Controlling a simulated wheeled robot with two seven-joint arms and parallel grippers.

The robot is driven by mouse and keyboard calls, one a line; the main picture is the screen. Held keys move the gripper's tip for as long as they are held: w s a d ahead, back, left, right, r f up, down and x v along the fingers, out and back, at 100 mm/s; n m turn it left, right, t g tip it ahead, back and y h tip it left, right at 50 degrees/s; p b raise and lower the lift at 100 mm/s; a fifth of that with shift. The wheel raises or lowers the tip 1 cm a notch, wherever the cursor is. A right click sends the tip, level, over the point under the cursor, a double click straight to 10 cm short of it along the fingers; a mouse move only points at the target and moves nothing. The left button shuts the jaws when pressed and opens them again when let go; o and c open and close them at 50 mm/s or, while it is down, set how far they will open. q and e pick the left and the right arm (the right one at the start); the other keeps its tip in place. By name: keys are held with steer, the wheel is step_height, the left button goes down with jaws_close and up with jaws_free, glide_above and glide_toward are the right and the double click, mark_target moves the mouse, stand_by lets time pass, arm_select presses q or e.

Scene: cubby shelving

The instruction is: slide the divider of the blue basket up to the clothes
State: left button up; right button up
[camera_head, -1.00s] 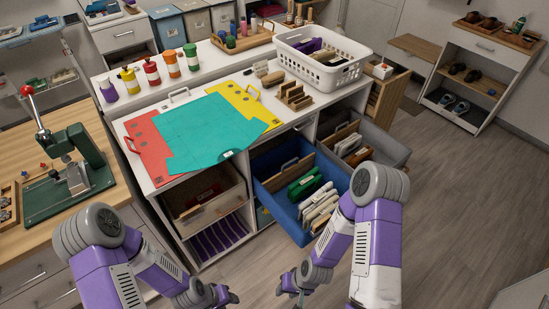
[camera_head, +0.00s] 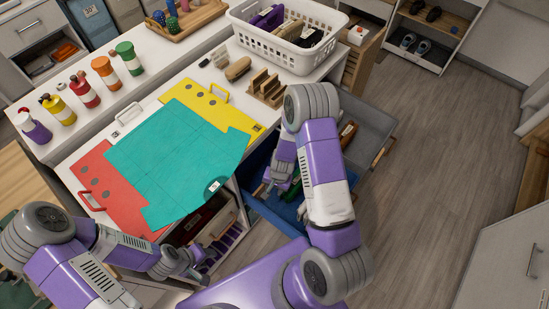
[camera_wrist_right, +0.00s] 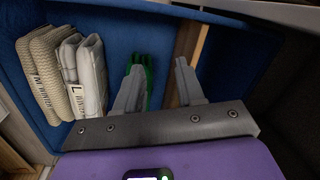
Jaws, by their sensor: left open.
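The blue basket (camera_head: 262,212) is pulled out below the counter and partly hidden by my right arm. In the right wrist view its blue inside (camera_wrist_right: 105,22) holds folded beige (camera_wrist_right: 44,72) and grey clothes (camera_wrist_right: 90,75) at the left. A green folded item (camera_wrist_right: 149,75) shows between my fingers, and the wooden divider (camera_wrist_right: 190,45) stands to its right, partly behind the right finger. My right gripper (camera_wrist_right: 158,88) is open inside the basket; I cannot tell whether its fingers straddle the divider. My left gripper (camera_head: 203,272) is open and empty, low in front of the cabinet.
A teal folder (camera_head: 170,155) lies over red (camera_head: 105,195) and yellow (camera_head: 212,108) ones on the counter. A white basket (camera_head: 305,55) and a wooden rack (camera_head: 265,90) stand behind. A grey bin (camera_head: 370,125) is beside the blue basket. The floor at right is clear.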

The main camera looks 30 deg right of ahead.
steer(key=w+d+r+m+t+p, duration=0.1)
steer(key=w+d+r+m, duration=0.4)
steer(key=w, duration=0.3)
steer(key=shift+n, duration=0.6)
steer(key=f+b, duration=0.1)
steer(key=f, duration=0.2)
steer(key=w+f+b, duration=0.1)
steer(key=f, duration=0.3)
steer(key=shift+w+d, duration=0.2)
jaws_close()
